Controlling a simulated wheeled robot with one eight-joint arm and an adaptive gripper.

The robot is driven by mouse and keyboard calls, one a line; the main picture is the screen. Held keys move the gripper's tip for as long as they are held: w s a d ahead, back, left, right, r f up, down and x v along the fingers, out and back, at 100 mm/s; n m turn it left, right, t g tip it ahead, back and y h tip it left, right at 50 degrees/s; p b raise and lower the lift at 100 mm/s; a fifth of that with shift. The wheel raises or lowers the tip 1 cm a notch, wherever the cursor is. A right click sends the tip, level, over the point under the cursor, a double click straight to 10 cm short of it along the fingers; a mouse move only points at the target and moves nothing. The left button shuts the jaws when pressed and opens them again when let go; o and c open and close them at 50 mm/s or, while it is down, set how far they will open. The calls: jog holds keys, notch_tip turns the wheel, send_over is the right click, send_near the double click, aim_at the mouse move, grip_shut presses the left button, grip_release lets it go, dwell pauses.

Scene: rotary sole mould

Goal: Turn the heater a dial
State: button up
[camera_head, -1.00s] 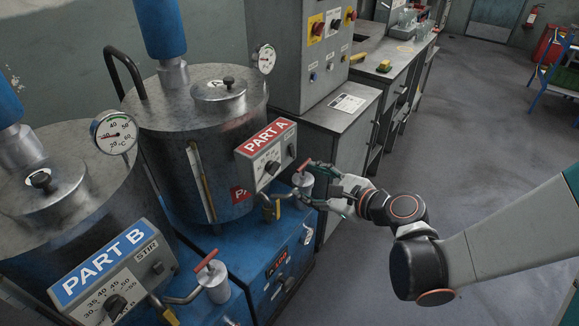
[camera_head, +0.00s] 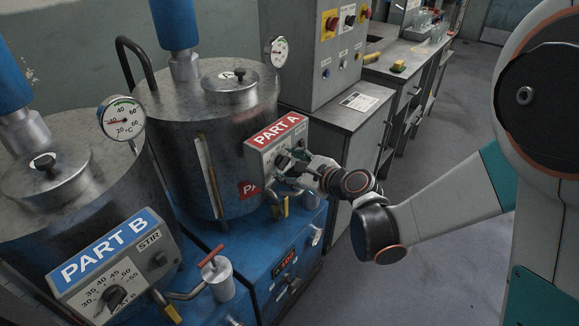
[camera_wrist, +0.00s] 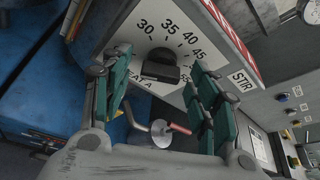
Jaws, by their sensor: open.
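The heater A dial is a black knob (camera_wrist: 160,66) on a white scale plate with numbers from 30 upward, seen in the wrist view between and beyond the fingers. My gripper (camera_wrist: 155,90) is open, its green-padded fingers on either side of the knob in the picture. I cannot tell whether they touch it. In the head view my gripper (camera_head: 294,177) is at the lower front of the PART A panel (camera_head: 276,136) on the steel tank, and it hides part of that panel, including most of the dial.
A red-handled valve (camera_wrist: 165,132) shows below the dial in the wrist view. The PART B panel (camera_head: 108,262) and its valve (camera_head: 216,275) stand at the left front. A grey cabinet (camera_head: 350,125) stands behind; the floor at the right is open.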

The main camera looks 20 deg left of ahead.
jog(key=shift+c, duration=0.6)
jog(key=c, duration=0.9)
jog(key=shift+c, duration=0.2)
